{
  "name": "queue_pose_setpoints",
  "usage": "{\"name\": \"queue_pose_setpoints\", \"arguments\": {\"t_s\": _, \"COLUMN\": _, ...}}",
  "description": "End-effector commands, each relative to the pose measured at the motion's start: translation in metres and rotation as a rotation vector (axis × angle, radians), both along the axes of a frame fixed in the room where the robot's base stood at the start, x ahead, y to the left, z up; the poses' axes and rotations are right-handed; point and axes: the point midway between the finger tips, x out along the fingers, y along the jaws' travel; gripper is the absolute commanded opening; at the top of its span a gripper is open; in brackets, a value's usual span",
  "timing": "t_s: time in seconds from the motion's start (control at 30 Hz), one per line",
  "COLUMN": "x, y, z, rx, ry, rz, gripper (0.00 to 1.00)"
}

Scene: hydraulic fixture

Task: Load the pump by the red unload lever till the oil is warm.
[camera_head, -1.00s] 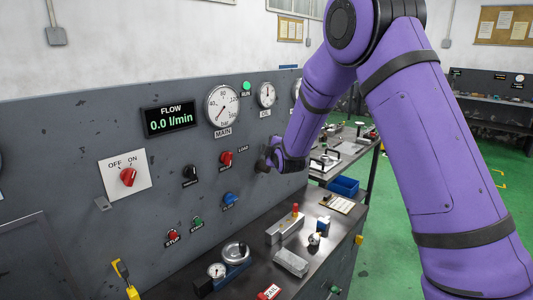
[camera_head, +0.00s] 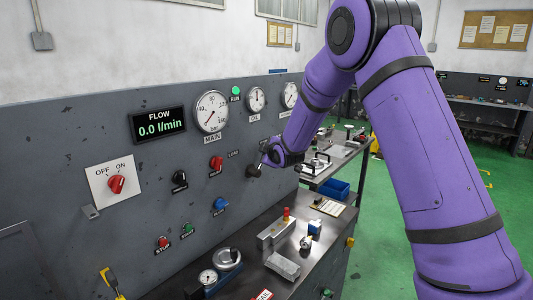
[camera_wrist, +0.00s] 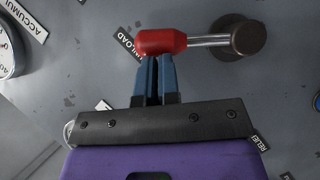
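The unload lever has a red grip (camera_wrist: 160,42), a bare metal rod and a dark round hub (camera_wrist: 240,37) on the grey panel. In the wrist view the rod points left from the hub. The blue fingers of my gripper (camera_wrist: 156,62) are close together, with their tips against or just behind the grip; the grip hides the tips. In the head view my gripper (camera_head: 264,161) is beside the hub (camera_head: 252,171), and the red grip is not visible there. The oil gauge (camera_head: 256,98) is too small to read. The flow display (camera_head: 158,124) reads 0.0 l/min.
The main gauge (camera_head: 211,111) and a lit green run lamp (camera_head: 235,90) are on the panel. A red on-off switch (camera_head: 116,184) and several knobs are to the left. Below, the bench (camera_head: 240,272) carries fittings and blocks.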

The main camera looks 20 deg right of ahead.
Motion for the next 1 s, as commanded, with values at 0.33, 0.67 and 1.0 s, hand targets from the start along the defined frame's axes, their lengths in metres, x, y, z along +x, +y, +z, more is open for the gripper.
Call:
{"name": "queue_pose_setpoints", "arguments": {"t_s": 0.33, "x": -0.002, "y": -0.002, "z": 0.003, "rx": 0.0, "ry": -0.003, "rz": -0.002, "gripper": 0.0}}
{"name": "queue_pose_setpoints", "arguments": {"t_s": 0.67, "x": -0.052, "y": -0.005, "z": 0.019, "rx": 0.0, "ry": -0.002, "rz": 0.0, "gripper": 0.0}}
{"name": "queue_pose_setpoints", "arguments": {"t_s": 1.0, "x": -0.096, "y": -0.01, "z": 0.034, "rx": 0.0, "ry": -0.002, "rz": -0.001, "gripper": 0.0}}
